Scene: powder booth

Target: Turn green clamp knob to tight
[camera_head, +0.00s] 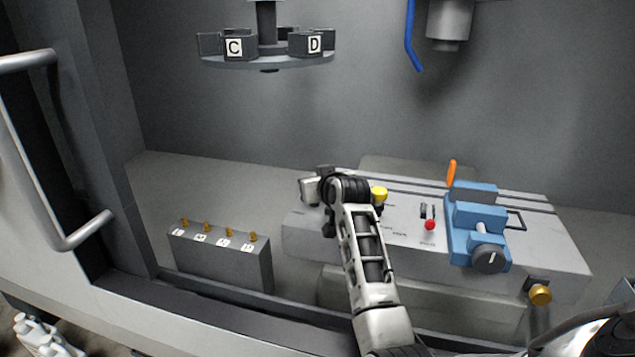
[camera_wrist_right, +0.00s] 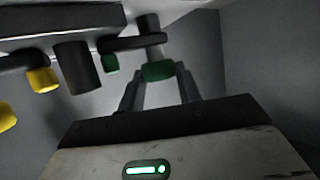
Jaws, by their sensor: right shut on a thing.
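A green knob (camera_wrist_right: 158,71) on the end of a short dark post shows in the right wrist view. My right gripper (camera_wrist_right: 160,80) is shut on it, with one finger on each side. A second, smaller green piece (camera_wrist_right: 111,62) sits just left of it, apart from the fingers. In the head view my right gripper (camera_head: 318,186) is at the left end of the grey bench block (camera_head: 300,243), where the arm and hand hide the green knob. I cannot read the knob's setting. My left gripper is not in view.
A yellow knob (camera_head: 379,194) is close to my right wrist. A blue clamp device (camera_head: 477,215) with a black dial, an orange lever (camera_head: 451,172) and a red knob (camera_head: 429,225) stand to the right. A grey box (camera_head: 220,262) with brass pegs stands left. A carousel (camera_head: 268,58) hangs above.

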